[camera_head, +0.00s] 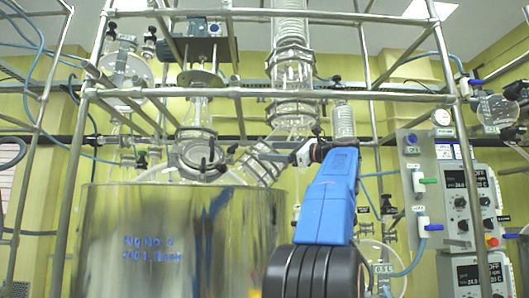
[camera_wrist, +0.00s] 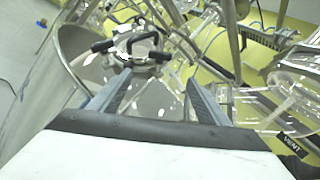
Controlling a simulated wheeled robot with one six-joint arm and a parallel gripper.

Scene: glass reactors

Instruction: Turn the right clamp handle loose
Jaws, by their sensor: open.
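A round metal clamp ring with black handles sits on the glass lid of the reactor. In the wrist view, the right clamp handle (camera_wrist: 159,56) is a short black bar at the ring's right side. A second black handle (camera_wrist: 102,46) is at its left. In the head view, the clamp (camera_head: 198,155) is above the steel vessel, and its handles are small and dark. My gripper (camera_wrist: 158,78) is open, with its two grey fingers apart and nothing between them. The right handle appears beyond the fingertips, between their lines.
The large steel vessel (camera_head: 180,245) stands below the lid. Metal frame bars (camera_head: 270,93) cross in front of the glassware. A glass side tube (camera_head: 258,165) slants right of the clamp. Control boxes (camera_head: 465,190) stand at the right.

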